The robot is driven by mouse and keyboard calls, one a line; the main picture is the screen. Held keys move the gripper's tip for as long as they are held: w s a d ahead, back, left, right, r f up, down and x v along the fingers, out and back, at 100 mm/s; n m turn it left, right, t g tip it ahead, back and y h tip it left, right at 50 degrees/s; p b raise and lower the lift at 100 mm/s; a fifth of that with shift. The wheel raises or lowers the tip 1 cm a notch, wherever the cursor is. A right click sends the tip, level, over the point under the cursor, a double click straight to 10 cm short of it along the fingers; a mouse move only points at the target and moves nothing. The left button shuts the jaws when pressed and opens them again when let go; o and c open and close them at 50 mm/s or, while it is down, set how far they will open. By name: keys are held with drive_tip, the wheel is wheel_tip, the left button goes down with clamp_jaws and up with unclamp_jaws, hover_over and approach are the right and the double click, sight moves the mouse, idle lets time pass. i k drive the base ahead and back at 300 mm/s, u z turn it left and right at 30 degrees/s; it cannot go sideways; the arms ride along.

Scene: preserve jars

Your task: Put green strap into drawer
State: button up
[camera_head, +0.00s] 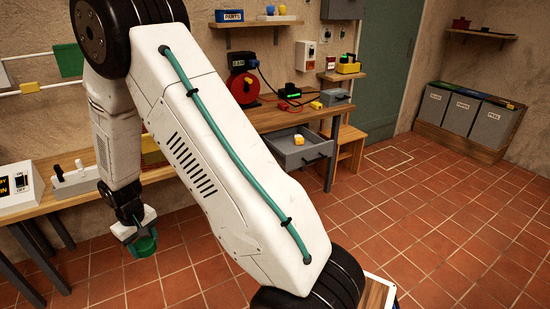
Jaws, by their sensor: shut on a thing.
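The green strap (145,247) shows as a small green ring-like piece at the lower left. My gripper (138,230) is shut on it and holds it up in front of the bench, with the floor behind. The fingertips are small, and their exact contact with the strap is hard to make out. The grey drawer (308,157) is pulled open under the wooden bench, at the middle right of the picture. A small yellow and white item (299,139) lies in it. My gripper is well to the left of the drawer, apart from it.
The wooden bench (265,119) runs along the wall, partly hidden by my arm. On it stand a red cable reel (244,88), a grey box (335,97) and a white panel (18,188). A wooden stool (350,143) is right of the drawer. Tiled floor to the right is clear.

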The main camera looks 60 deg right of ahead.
sight(283, 150)
drive_tip(key=z, duration=0.95)
drive_tip(key=i, duration=0.9)
drive_tip(key=z, duration=0.45)
